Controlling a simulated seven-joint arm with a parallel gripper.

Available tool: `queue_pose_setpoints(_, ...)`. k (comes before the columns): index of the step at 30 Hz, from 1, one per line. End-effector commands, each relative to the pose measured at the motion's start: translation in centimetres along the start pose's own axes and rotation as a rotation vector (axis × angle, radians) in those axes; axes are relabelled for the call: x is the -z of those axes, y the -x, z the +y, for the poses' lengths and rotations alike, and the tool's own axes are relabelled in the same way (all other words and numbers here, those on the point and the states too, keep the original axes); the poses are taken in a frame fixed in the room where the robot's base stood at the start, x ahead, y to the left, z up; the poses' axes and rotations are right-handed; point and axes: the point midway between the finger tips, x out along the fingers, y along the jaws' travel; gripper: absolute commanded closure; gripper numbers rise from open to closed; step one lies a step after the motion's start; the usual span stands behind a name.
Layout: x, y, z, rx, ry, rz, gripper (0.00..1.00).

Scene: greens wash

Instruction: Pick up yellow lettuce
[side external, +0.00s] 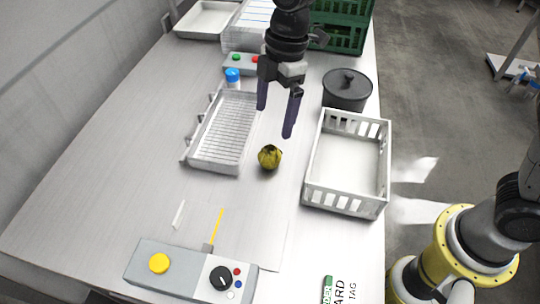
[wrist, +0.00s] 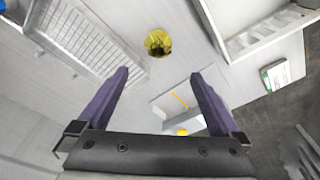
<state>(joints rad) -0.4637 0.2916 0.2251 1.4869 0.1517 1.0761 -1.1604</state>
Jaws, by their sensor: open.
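The yellow lettuce (side external: 270,157) is a small round yellow-green head on the light table, between the wire rack and the white crate. In the wrist view the lettuce (wrist: 158,42) lies beyond the fingertips, near the top middle. My gripper (side external: 276,122) has two dark purple fingers, spread apart and empty. It is above the table, on the far side of the lettuce in the side view, and not touching it. In the wrist view my gripper (wrist: 160,75) shows nothing held between its fingers.
A white slotted crate (side external: 347,165) stands empty to the right. A wire rack tray (side external: 222,133) lies to the left. A black lidded pot (side external: 347,90) and a blue-capped bottle (side external: 232,76) stand farther back. A control box (side external: 190,269) sits in front. Table around the lettuce is clear.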

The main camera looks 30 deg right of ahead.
Motion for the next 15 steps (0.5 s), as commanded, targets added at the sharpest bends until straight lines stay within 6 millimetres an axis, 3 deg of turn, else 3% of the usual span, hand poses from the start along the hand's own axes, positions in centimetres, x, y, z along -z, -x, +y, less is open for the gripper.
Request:
queue_pose_setpoints(9, -0.1, -5.6, -0.1, 0.002, 0.0, -0.001, 0.0)
queue_pose_setpoints(15, -0.1, -7.7, 0.0, -0.001, -0.001, 0.001, 0.0)
